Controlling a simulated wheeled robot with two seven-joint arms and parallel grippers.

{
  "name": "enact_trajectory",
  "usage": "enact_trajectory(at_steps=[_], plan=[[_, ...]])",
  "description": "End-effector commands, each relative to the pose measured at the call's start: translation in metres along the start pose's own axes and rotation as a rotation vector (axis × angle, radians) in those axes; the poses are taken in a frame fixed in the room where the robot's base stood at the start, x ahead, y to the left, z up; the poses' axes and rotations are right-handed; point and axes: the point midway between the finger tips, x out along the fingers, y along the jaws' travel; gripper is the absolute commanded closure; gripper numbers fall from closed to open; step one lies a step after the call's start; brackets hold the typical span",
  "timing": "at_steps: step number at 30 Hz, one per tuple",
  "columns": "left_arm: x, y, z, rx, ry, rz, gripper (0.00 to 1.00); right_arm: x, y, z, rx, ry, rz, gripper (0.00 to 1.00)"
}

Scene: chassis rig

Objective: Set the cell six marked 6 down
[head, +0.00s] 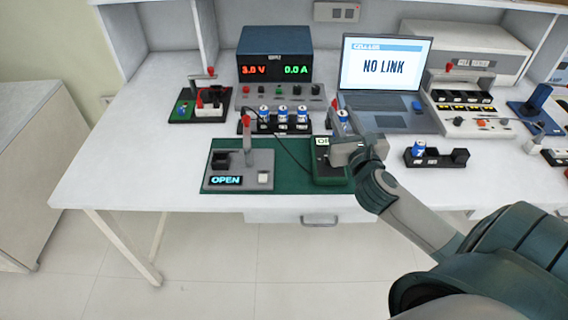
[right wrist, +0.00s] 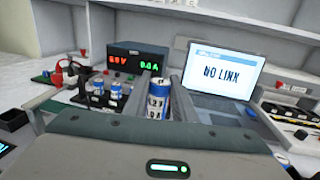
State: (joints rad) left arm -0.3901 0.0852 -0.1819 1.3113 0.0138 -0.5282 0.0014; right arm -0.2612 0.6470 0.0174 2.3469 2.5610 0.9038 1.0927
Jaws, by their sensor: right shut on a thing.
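My right gripper (head: 345,147) is shut on a blue and white cell (head: 342,117), held upright above the dark green device (head: 331,174). The cell (right wrist: 157,100) also shows between the fingers (right wrist: 159,97) in the right wrist view; I cannot read its number surely. A black rack (head: 262,127) behind the green mat holds three similar cells (head: 282,116). Another black holder (head: 440,159) at the right has one blue cell (head: 418,148) in its left end. My left gripper is not in view.
A grey fixture (head: 240,165) with an OPEN display stands on the green mat (head: 288,185). A power supply (head: 274,56), a laptop (head: 385,65) reading NO LINK and a tray of parts (head: 470,120) stand behind. The white table (head: 130,160) is clear at the left.

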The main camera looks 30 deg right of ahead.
Motion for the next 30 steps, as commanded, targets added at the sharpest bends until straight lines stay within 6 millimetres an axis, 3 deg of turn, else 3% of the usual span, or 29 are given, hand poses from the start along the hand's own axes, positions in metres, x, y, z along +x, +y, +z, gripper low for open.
enact_trajectory(at_steps=[7, 21, 30], plan=[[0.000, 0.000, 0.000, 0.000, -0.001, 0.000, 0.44, 0.003, 0.013, -0.008, 0.002, 0.000, -0.001, 1.00], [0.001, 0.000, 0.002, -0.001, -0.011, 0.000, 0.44, 0.016, 0.094, -0.057, 0.002, 0.001, 0.000, 1.00], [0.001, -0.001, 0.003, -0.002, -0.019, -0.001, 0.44, 0.019, 0.116, -0.070, 0.000, -0.001, 0.001, 1.00]])
